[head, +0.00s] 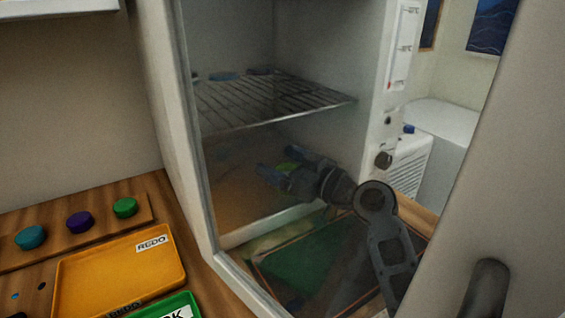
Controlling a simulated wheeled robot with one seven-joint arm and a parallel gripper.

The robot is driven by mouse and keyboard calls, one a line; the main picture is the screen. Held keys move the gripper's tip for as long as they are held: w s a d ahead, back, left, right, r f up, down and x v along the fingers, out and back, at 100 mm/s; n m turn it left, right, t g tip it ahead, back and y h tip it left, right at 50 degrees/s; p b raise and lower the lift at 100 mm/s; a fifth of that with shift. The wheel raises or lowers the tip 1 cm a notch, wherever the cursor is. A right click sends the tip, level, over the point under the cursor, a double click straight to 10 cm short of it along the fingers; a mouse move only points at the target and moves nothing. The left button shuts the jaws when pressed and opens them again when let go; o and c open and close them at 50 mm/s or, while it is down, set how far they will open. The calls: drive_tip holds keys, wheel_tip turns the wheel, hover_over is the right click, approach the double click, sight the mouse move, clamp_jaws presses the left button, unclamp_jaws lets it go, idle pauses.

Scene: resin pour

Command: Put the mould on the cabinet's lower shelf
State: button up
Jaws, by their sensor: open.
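The cabinet (163,110) stands open to view, with a wire shelf (270,103) above and a brown lower shelf (235,195) below. My gripper (273,172) is inside, below the wire shelf and over the lower shelf. Its jaws are open.
Bluish round pieces (224,76) lie on the wire shelf. A pale door panel (500,180) with a dark handle (487,290) is close at right. An orange REDO tray (120,270), a green tray (180,306) and a wooden rack (100,218) with coloured discs stand at left.

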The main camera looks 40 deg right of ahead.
drive_tip(key=shift+f, duration=0.55)
drive_tip(key=shift+r+p, duration=0.6)
drive_tip(key=shift+p, duration=0.35)
drive_tip(key=s+d+b, duration=0.1)
drive_tip(key=s+b, duration=0.1)
drive_tip(key=s, duration=1)
drive_tip(key=shift+d+r+b, duration=0.15)
drive_tip(key=shift+r+b, duration=0.05)
drive_tip(key=shift+b, duration=0.1)
